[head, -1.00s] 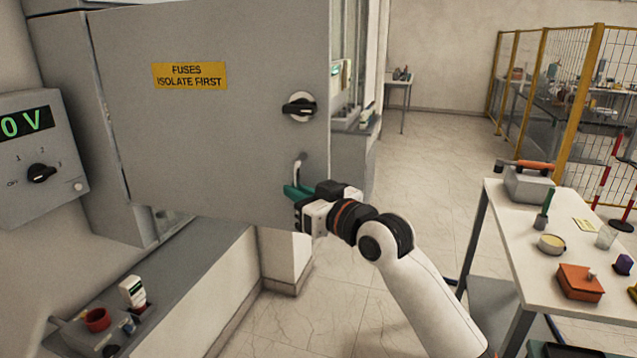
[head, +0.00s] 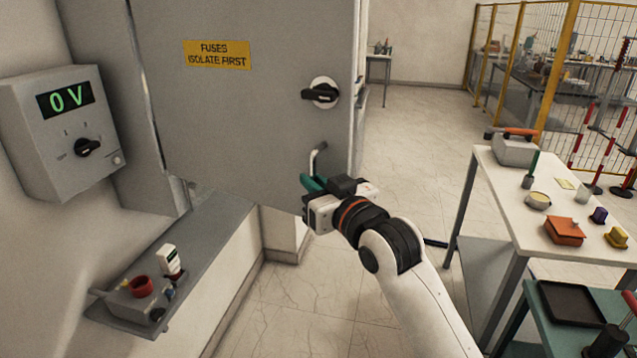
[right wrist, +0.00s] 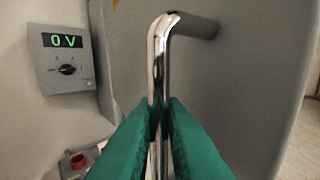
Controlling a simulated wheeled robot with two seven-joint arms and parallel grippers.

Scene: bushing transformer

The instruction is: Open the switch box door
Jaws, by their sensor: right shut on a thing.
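The grey switch box door (head: 245,110) carries a yellow "FUSES ISOLATE FIRST" label (head: 217,54) and a black rotary knob (head: 320,93). It stands swung out from the box body (head: 105,100) at its left side. A chrome bar handle (head: 317,158) sits near the door's lower right edge. My right gripper (head: 313,184) is shut on this handle. In the right wrist view its green fingers (right wrist: 161,125) close around the upright part of the handle (right wrist: 160,50). My left gripper is not in view.
A grey meter box (head: 60,135) reading 0 V is on the left wall. A ledge below (head: 215,235) holds a device with a red ring (head: 140,286). A white table (head: 500,190) with small items stands right. The floor between is clear.

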